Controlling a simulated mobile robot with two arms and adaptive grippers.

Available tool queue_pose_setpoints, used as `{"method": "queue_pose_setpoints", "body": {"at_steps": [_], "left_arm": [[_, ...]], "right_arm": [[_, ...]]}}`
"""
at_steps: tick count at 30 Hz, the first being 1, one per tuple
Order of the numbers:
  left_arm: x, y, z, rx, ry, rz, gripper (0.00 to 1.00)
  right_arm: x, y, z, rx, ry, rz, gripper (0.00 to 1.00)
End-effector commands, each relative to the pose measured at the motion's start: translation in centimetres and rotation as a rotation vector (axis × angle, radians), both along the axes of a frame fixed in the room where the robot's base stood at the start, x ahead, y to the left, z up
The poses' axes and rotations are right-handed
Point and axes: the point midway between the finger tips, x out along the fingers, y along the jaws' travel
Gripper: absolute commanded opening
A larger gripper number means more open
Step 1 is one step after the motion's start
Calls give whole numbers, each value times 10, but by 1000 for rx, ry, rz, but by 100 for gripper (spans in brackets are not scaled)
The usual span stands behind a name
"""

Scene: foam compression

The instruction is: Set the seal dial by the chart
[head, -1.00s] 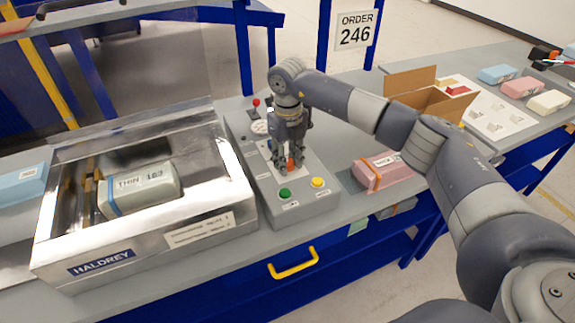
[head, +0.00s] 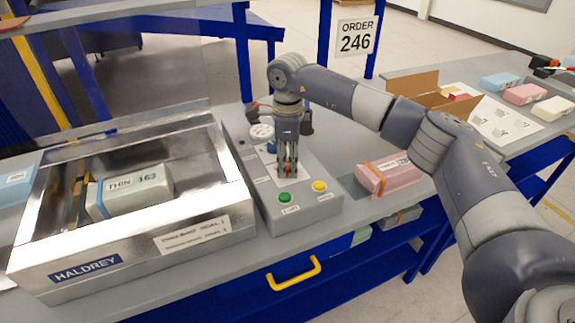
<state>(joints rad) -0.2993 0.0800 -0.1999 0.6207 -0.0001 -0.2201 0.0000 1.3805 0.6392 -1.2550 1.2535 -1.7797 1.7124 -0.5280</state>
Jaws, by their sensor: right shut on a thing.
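The control panel (head: 262,205) stands right of the chrome sealing machine. My right gripper (head: 288,172) points straight down over the panel and is shut on the seal dial, which its fingers mostly hide; only a little orange-red shows between them. The dial's setting cannot be read. A white label with printed lines (head: 192,236), perhaps the chart, is on the machine's front; its text is too small to read. A pale grey-green pack marked THIN 163 (head: 130,192) lies in the chamber of the machine. My left gripper is not in view.
A green button (head: 285,198) and a yellow button (head: 319,186) sit just in front of the gripper. A round gauge (head: 262,132) is behind it. A pink pack (head: 386,177) lies to the right; an open carton (head: 432,92) stands farther back.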

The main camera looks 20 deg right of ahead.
Motion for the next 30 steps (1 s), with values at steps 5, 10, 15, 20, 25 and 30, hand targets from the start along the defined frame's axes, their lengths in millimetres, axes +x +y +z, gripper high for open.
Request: {"method": "queue_pose_setpoints", "body": {"at_steps": [5,10,15,20,25,30], "left_arm": [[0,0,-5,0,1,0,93],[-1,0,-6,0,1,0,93],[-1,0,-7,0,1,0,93],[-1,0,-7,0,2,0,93],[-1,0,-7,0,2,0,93],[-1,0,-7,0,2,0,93]], "right_arm": [[1,-1,1,0,-2,89,6],[1,-1,1,0,-3,141,6],[1,-1,1,-1,-3,164,6],[1,-1,2,-1,-3,169,6],[1,-2,2,-2,-4,168,6],[1,-1,2,-2,-4,168,51]]}}
